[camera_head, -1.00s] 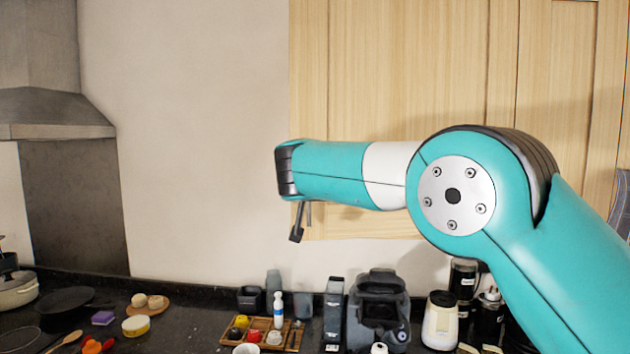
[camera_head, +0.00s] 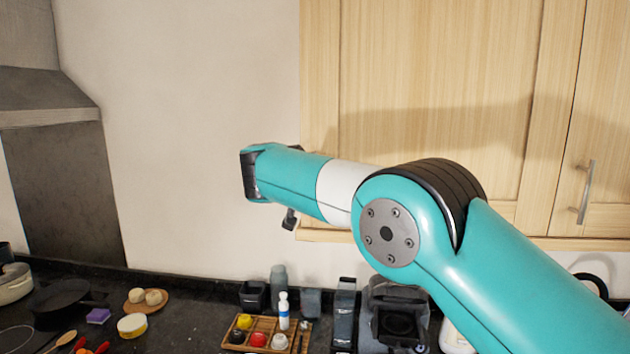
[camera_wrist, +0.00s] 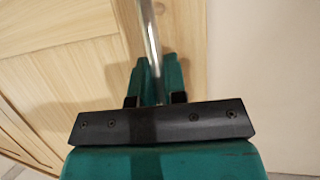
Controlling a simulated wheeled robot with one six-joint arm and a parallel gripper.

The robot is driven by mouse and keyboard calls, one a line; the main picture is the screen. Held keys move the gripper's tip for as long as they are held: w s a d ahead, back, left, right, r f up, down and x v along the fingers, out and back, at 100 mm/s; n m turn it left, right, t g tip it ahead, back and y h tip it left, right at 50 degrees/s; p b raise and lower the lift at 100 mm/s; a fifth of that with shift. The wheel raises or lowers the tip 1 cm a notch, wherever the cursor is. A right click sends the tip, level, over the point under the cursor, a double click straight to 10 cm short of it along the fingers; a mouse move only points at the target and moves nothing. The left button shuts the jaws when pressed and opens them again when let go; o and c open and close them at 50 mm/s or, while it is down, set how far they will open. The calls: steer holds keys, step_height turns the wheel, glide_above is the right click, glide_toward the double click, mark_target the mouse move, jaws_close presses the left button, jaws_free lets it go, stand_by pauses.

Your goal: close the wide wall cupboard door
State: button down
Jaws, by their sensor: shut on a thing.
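The wide wall cupboard door (camera_head: 440,75) is a pale wood framed panel, filling the upper middle of the head view. It looks flush or nearly flush with the cupboard front; I cannot tell whether a small gap is left. My gripper (camera_head: 290,218) is mostly hidden behind my arm in the head view, near the door's lower left corner. In the wrist view my gripper (camera_wrist: 158,76) is shut on a metal bar handle (camera_wrist: 151,38), with pale wood behind it. The handle is hidden in the head view.
A neighbouring door with its own bar handle (camera_head: 586,192) is at the right. The dark counter (camera_head: 190,325) below carries a wooden tray (camera_head: 262,321) of small items, a white bottle (camera_head: 283,310), and dark appliances. Bare wall (camera_head: 190,120) lies left of the cupboard.

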steer(key=shift+w+d+r, duration=0.15)
steer(key=shift+w+r, duration=0.05)
steer(key=c, duration=1.5)
jaws_free()
steer(key=shift+w, duration=0.1)
steer(key=shift+o, duration=0.2)
steer(key=shift+f, duration=0.1)
steer(key=shift+s+a+b, duration=0.3)
steer(key=shift+b, duration=0.1)
steer(key=b+v, duration=0.5)
steer(key=v, duration=1.2)
steer(key=shift+d, duration=0.15)
